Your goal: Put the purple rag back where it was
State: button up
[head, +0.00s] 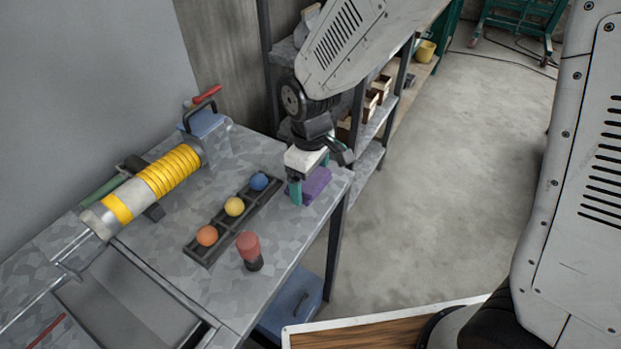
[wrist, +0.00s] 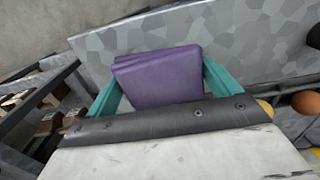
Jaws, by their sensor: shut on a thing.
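The purple rag (head: 316,184) is a folded block at the far right corner of the grey table (head: 160,250) in the head view. In the wrist view the rag (wrist: 160,78) lies between the two teal fingers of my gripper (wrist: 160,85). My gripper (head: 308,190) is shut on the rag and points down over the table corner. The rag is at or just above the tabletop; I cannot tell whether it touches. Part of it is hidden behind the gripper in the head view.
A dark tray (head: 197,250) with orange, yellow and blue balls lies left of the gripper. A red-topped cylinder (head: 248,250) stands near the table's front edge. A yellow-banded cylinder (head: 155,185) lies at the back. Shelves (head: 375,130) stand beyond the table; open floor (head: 450,180) is to the right.

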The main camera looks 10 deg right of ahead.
jog(key=shift+f, duration=0.3)
jog(key=shift+f, duration=0.2)
jog(key=o, duration=0.8)
notch_tip(320, 180, up, 12)
jog(key=s+d+r+m, duration=0.3)
jog(key=s+d+r, duration=0.1)
jog(key=d, duration=0.3)
jog(key=s+d+r+m, duration=0.2)
jog(key=s+d+r, duration=0.25)
jog(key=d, duration=0.25)
jog(key=s+d+m+t, duration=0.1)
jog(key=s+d+m, duration=0.4)
jog(key=s, duration=0.6)
jog(key=shift+d+r, duration=0.15)
jog(key=shift+d, duration=0.7)
